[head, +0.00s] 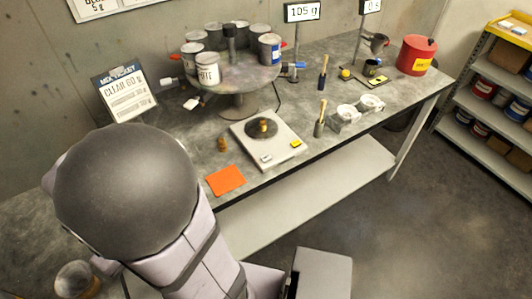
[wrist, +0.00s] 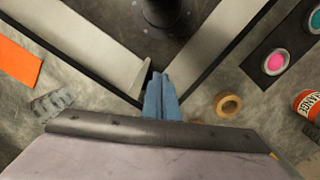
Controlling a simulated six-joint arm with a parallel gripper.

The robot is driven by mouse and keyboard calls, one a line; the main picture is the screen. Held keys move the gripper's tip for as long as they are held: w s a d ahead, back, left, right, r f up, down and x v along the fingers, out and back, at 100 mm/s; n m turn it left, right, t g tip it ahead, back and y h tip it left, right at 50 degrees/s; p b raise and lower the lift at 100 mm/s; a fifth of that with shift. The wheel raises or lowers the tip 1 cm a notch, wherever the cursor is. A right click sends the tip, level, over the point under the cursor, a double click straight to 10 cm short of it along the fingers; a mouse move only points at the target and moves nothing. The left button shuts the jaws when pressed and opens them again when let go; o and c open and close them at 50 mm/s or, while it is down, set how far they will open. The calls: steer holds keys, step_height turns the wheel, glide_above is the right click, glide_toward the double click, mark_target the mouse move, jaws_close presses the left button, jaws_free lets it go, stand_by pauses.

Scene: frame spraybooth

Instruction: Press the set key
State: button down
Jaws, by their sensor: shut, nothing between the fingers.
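A pale scale (head: 252,150) with a dark round pan lies on the bench, with a brass weight (head: 263,126) on the pan. Two small keys sit on its front edge: a whitish key (head: 265,158) and a yellow key (head: 296,143). Their lettering is too small to read, so I cannot tell which is the set key. My gripper (wrist: 160,78) shows in the wrist view as two blue-grey fingers, closed together and empty. It is hidden in the head view behind my arm. I cannot make out either key in the wrist view.
An orange card (head: 225,180) lies left of the scale. A round stand (head: 238,104) with several cans is behind it. Brushes and white cups (head: 348,114) stand to the right.

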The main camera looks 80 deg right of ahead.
steer(key=s+d+r+m+y+p, duration=0.1)
steer(key=s+d+m+y+p, duration=0.2)
steer(key=s+d+m+p, duration=0.8)
steer(key=s+d+f+n+t+h, duration=0.2)
steer(key=d+n+h, duration=0.5)
steer(key=d, duration=1.4)
steer(key=s+d+r+n+g+h, duration=0.2)
steer(key=s+d+r+n+h, duration=0.2)
steer(key=d+n, duration=0.6)
steer(key=shift+s+d+r+n+g+h, duration=0.2)
steer(key=shift+r+n+g+h, duration=0.3)
steer(key=shift+r+n, duration=1.25)
steer(key=shift+f+n, duration=0.45)
